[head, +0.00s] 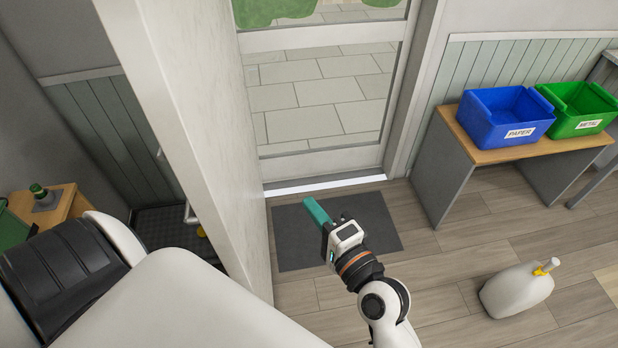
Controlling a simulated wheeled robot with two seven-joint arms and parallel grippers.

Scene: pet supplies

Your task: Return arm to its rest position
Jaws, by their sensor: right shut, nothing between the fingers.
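My right gripper (316,212) shows in the middle of the head view, with its teal fingers shut and nothing between them. It hangs above the dark grey doormat (370,222) in front of the glass door. My right arm (383,303) comes up from the bottom centre of the picture. My left gripper is not in view. Large white and black parts of my own body fill the lower left.
A white wall edge (200,120) stands left of the arm. A blue bin (503,112) marked PAPER and a green bin (580,108) marked METAL stand on a wooden bench (460,148). Floor between is clear.

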